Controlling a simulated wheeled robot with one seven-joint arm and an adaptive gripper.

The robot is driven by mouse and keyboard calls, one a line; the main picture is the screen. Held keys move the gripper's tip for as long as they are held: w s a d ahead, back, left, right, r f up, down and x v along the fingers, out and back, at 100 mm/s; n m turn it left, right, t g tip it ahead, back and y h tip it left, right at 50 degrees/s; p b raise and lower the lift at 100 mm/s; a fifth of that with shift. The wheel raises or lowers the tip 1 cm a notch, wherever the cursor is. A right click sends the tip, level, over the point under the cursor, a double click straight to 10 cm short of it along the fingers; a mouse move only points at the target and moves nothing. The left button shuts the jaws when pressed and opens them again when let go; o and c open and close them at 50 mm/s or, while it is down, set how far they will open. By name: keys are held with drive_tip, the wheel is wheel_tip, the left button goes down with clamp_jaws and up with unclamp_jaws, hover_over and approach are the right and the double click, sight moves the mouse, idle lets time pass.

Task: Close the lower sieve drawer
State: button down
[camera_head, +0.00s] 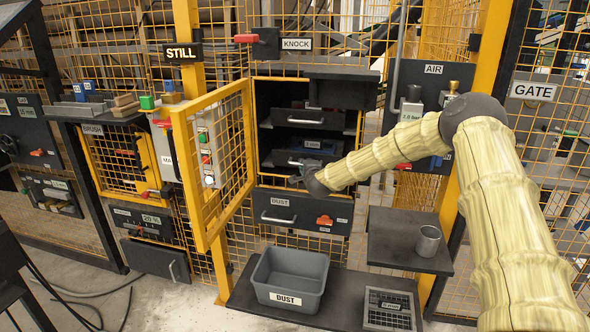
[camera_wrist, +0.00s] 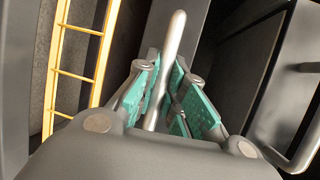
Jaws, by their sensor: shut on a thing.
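The lower sieve drawer (camera_head: 283,158) is a dark drawer in the open cabinet, under an upper sieve drawer (camera_head: 330,120). My gripper (camera_head: 297,178) is at the lower sieve drawer's front, and my wrist partly hides it. In the wrist view my gripper (camera_wrist: 183,100) has its teal-padded fingers on either side of a silver bar handle (camera_wrist: 174,40), shut on it. The handle's far end sticks out beyond the fingers. How far the drawer stands out is hard to tell.
The yellow mesh door (camera_head: 213,165) stands open to the left. A dust drawer (camera_head: 290,213) lies below, with a grey dust bin (camera_head: 290,272) on the floor plate. A shelf with a grey cup (camera_head: 428,241) is at the right. Another handle (camera_wrist: 305,150) shows in the wrist view.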

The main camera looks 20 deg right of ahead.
drive_tip(key=shift+w+d+r, duration=0.1)
drive_tip(key=shift+d+r, duration=0.1)
drive_tip(key=c, duration=1.8)
unclamp_jaws()
drive_tip(key=shift+d, duration=0.1)
drive_tip(key=shift+o, duration=0.2)
drive_tip(key=shift+f, duration=0.1)
drive_tip(key=shift+a+f, duration=0.1)
drive_tip(key=shift+a, duration=0.1)
drive_tip(key=shift+s, duration=0.25)
drive_tip(key=v, duration=1.1)
drive_tip(key=shift+s, duration=0.15)
drive_tip(key=shift+a, duration=0.1)
